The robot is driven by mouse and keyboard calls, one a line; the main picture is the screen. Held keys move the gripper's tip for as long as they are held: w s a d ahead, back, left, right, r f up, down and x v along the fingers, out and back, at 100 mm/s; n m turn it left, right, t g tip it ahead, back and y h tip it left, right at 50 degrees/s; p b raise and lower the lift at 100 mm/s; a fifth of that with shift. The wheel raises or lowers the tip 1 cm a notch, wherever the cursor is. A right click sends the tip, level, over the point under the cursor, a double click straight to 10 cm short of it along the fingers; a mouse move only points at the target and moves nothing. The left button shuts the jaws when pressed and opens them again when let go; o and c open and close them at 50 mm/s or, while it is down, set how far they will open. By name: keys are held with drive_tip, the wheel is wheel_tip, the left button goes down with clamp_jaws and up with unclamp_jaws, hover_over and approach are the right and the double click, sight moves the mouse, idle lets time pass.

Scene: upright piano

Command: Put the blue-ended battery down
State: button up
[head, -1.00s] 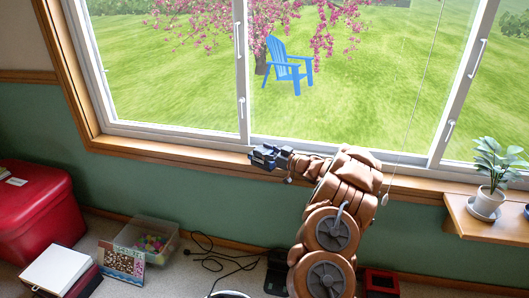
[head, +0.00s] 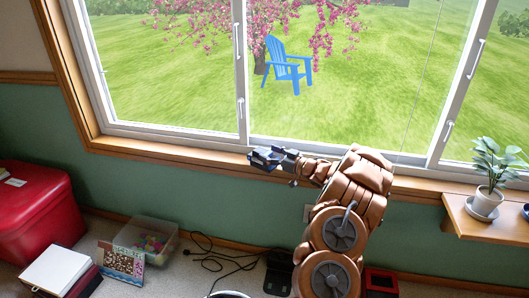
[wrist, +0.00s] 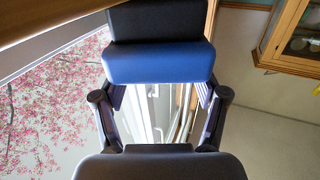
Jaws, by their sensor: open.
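My gripper (head: 262,158) is in front of the window sill in the head view, pointing left. Its jaws are open. In the wrist view, my gripper's side links (wrist: 160,112) stand apart to the left and right, with clear space between them. A black block with a blue end fills the top middle of that view; I cannot tell whether it is part of my gripper or the battery. No battery shows clearly as a separate thing in the head view.
A window sill (head: 185,154) runs behind my gripper. A potted plant (head: 487,170) stands on a wooden ledge (head: 470,222) at right. A red chest (head: 35,210), a clear bin (head: 130,235) and a black cable (head: 212,258) are low at left.

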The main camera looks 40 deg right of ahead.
drive_tip(key=p+v, duration=0.1)
drive_tip(key=v, duration=0.8)
drive_tip(key=w+a+r+h, duration=0.1)
drive_tip(key=w+r, duration=0.1)
drive_tip(key=w+a+r+m+g+h, duration=0.1)
drive_tip(key=w+h, duration=0.1)
drive_tip(key=w, duration=0.1)
drive_tip(key=w+a+r+h, duration=0.1)
drive_tip(key=w+r, duration=0.1)
drive_tip(key=w, duration=0.1)
drive_tip(key=shift+a+r+m+g+h, duration=0.2)
drive_tip(key=shift+r+m+g+h, duration=0.1)
drive_tip(key=shift+r+g+h, duration=0.1)
drive_tip(key=shift+w+a+r+m+g+h, duration=0.1)
drive_tip(key=shift+a+r+m+g+h, duration=0.2)
drive_tip(key=shift+a, duration=0.2)
drive_tip(key=shift+w+a+r+m+g+h, duration=0.1)
drive_tip(key=shift+a+r+g+h, duration=0.15)
drive_tip(key=shift+a+h, duration=0.2)
drive_tip(key=s+a+g, duration=0.5)
drive_tip(key=s+a, duration=0.6)
drive_tip(key=s, duration=0.5)
drive_tip(key=s+a+m+g, duration=0.1)
drive_tip(key=s+a+g, duration=0.5)
drive_tip(key=s+a, duration=0.5)
drive_tip(key=s+a+g, duration=0.6)
drive_tip(key=s+a, duration=0.5)
drive_tip(key=s, duration=1.1)
drive_tip(key=shift+f, duration=0.4)
drive_tip(key=shift+y, duration=0.25)
